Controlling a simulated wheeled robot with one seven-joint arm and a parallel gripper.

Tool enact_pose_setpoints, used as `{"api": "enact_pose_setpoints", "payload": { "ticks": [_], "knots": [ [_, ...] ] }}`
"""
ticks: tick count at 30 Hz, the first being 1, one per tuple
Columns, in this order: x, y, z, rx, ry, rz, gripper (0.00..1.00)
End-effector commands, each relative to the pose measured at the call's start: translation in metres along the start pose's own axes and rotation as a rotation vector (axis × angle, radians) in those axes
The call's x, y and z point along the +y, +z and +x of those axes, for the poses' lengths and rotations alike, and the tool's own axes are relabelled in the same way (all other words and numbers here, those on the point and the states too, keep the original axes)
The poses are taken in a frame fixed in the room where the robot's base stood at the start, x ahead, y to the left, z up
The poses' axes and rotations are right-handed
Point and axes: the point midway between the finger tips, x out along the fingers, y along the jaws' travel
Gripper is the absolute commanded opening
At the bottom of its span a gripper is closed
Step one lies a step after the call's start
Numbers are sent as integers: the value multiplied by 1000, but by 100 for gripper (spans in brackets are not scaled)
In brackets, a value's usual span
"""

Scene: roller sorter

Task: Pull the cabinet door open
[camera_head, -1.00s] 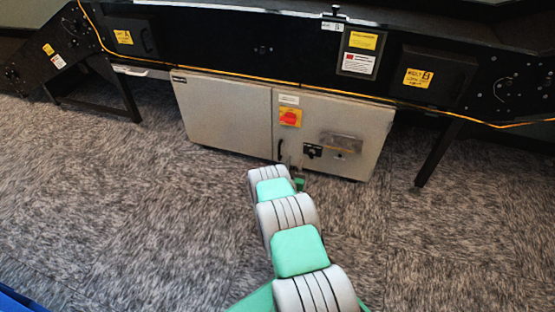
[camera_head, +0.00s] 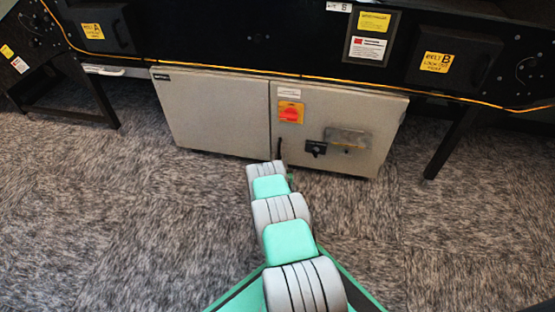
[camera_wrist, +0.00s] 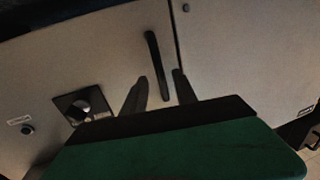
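The grey cabinet stands under the conveyor; its right door (camera_head: 330,108) carries a red-and-yellow switch (camera_head: 290,113), a black knob (camera_head: 316,149) and a clear-covered panel. The door is shut. Its black bar handle (camera_head: 280,148) is beside the seam with the left door (camera_head: 212,110). In the wrist view, which is upside down, the handle (camera_wrist: 157,62) runs between the two dark fingers of my gripper (camera_wrist: 160,75). The fingers are apart, with gaps on both sides of the handle. I cannot tell how deep the handle sits between them. In the head view my arm hides my gripper.
The black conveyor frame (camera_head: 230,40) overhangs the cabinet, with a yellow cable (camera_head: 230,69) along its lower edge. A conveyor leg (camera_head: 452,142) stands right of the cabinet, another (camera_head: 98,95) to the left. The carpet (camera_head: 120,220) in front is clear.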

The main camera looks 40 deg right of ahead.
Motion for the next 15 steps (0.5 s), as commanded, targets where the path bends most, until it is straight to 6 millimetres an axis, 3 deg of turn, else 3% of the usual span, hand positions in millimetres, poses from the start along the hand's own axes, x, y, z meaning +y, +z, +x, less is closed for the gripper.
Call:
{"api": "enact_pose_setpoints", "payload": {
  "ticks": [5, 13, 15],
  "knots": [
    [-1, 2, 17, -1, -1, 1, 34],
    [-3, 0, 19, -2, -5, -1, 34],
    [-3, 0, 19, -1, -5, -1, 29]
  ]
}}
